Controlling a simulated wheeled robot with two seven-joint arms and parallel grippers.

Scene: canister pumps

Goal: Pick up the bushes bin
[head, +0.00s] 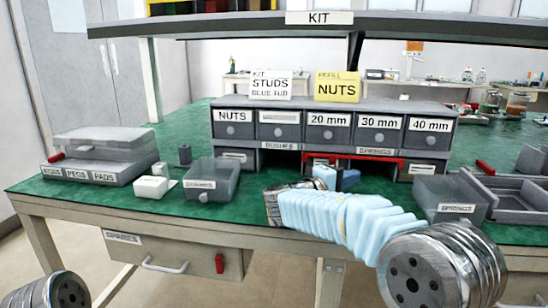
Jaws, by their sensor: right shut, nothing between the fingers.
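A grey open bin (212,180) stands on the green bench top, left of centre in the head view; its small front label is hard to read. A similar grey bin (450,198) stands at the right, with a label that seems to read SPRINGS. A label that seems to read BUSHES (280,146) is on the shelf unit above an open slot. My right gripper (338,178) is shut and empty in front of the shelf unit, between the two bins and apart from both. My sleeved right arm partly hides it. My left gripper is out of view.
The shelf unit (318,106) has drawers marked NUTS, 20 mm, 30 mm and 40 mm. A red bar (352,158) crosses its lower front. White blocks (152,187) and a lidded box (100,157) stand left. A grey tray (510,193) is far right. The KIT shelf (250,24) hangs above.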

